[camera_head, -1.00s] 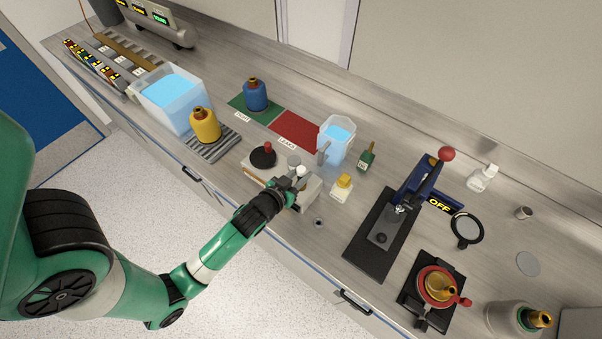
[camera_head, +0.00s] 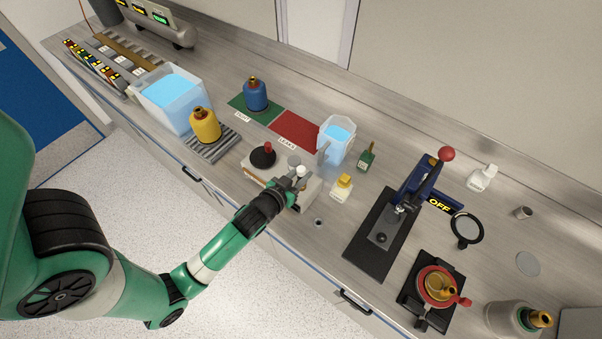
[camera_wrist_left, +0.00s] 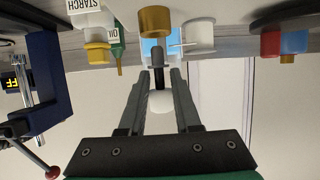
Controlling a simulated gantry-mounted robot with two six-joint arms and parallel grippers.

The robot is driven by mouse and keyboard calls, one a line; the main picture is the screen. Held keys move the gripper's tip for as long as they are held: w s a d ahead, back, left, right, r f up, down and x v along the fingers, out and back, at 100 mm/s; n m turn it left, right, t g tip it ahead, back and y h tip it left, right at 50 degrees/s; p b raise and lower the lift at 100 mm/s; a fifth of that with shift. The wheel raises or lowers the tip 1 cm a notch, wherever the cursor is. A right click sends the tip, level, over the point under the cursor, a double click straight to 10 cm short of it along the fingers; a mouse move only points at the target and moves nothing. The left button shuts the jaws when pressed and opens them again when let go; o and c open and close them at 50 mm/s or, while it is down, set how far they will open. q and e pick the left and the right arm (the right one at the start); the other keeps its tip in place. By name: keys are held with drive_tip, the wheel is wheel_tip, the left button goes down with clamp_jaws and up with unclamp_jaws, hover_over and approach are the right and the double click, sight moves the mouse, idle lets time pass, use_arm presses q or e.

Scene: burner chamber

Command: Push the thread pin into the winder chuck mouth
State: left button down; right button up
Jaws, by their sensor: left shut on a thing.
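My left gripper (camera_head: 289,184) is at the cream winder box (camera_head: 312,190) on the bench, covering part of it. In the left wrist view its fingers (camera_wrist_left: 158,74) are closed around the thread pin, which has a dark shaft (camera_wrist_left: 158,66) and a white ball head (camera_wrist_left: 160,102). The ball also shows in the head view (camera_head: 300,171). The shaft points at a brass cylinder (camera_wrist_left: 156,20), which looks like the chuck. The shaft tip overlaps the cylinder's near end; I cannot tell whether it is inside. My right gripper is not in view.
The black disc with a red knob (camera_head: 263,157) and a grey cylinder (camera_head: 294,161) are on the winder. A yellow-capped starch bottle (camera_head: 342,187), a green oil bottle (camera_head: 367,159) and a clear water container (camera_head: 337,138) stand close by. A press (camera_head: 382,238) stands to the right.

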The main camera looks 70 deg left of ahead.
use_arm(q)
drive_tip(key=shift+f, duration=0.15)
drive_tip(key=shift+f+b, duration=1.25)
drive_tip(key=shift+f, duration=0.15)
drive_tip(key=c, duration=0.5)
unclamp_jaws()
drive_tip(key=v, duration=1.1)
drive_tip(key=shift+s+d+r, duration=0.15)
drive_tip(key=shift+s+r, duration=0.05)
drive_tip(key=shift+s, duration=0.05)
